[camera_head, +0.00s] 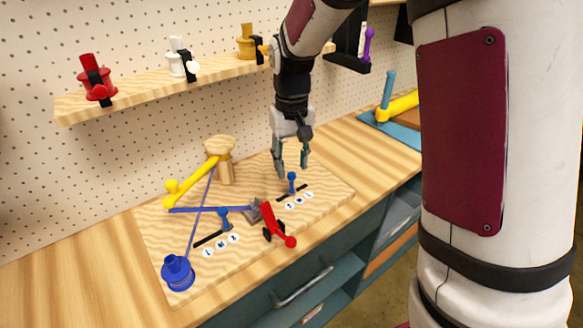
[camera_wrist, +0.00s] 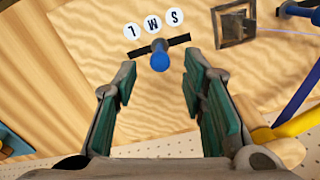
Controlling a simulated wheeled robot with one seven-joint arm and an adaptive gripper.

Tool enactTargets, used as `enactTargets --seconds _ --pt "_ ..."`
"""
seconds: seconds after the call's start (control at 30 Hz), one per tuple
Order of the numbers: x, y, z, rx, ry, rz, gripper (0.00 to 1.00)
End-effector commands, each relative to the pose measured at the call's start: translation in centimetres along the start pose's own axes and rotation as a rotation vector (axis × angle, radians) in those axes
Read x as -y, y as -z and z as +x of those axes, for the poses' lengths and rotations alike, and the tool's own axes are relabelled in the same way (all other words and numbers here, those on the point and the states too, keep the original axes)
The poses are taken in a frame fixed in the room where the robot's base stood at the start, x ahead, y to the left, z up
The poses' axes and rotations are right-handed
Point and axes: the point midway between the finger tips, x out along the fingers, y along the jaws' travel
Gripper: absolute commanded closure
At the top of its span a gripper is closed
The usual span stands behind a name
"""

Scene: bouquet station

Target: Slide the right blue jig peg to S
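The right blue jig peg (camera_head: 292,183) stands upright in a short black slot (camera_head: 283,198) on the wooden jig board (camera_head: 330,188). The wrist view shows the peg (camera_wrist: 160,58) near the middle of its slot, level with the M label (camera_wrist: 153,22). The S label (camera_wrist: 175,16) is at the slot's right end there, and L (camera_wrist: 131,30) at the left. My gripper (camera_head: 293,169) is open, pointing down just above or behind the peg. In the wrist view the peg shows between the two fingertips (camera_wrist: 159,61); I cannot tell whether they straddle it.
The left blue peg (camera_head: 224,218) stands in another slot. Between the slots are a grey metal block (camera_head: 255,211) and a red clamp-like part (camera_head: 274,225). A yellow-armed wooden post (camera_head: 226,165) and a blue spool (camera_head: 178,271) stand on the left. The board right of the peg is clear.

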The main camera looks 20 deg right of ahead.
Motion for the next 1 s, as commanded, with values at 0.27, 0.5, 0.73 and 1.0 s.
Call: enactTargets --seconds 0.27,0.5,0.73,1.0 --pt "0.0 0.0 2.2 0.000 0.000 0.000 0.62" --pt "0.0 0.0 2.3 0.000 0.000 0.000 0.62" --pt "0.0 0.0 2.3 0.000 0.000 0.000 1.00" --pt "0.6 -0.2 2.2 0.000 0.000 -0.003 1.00"
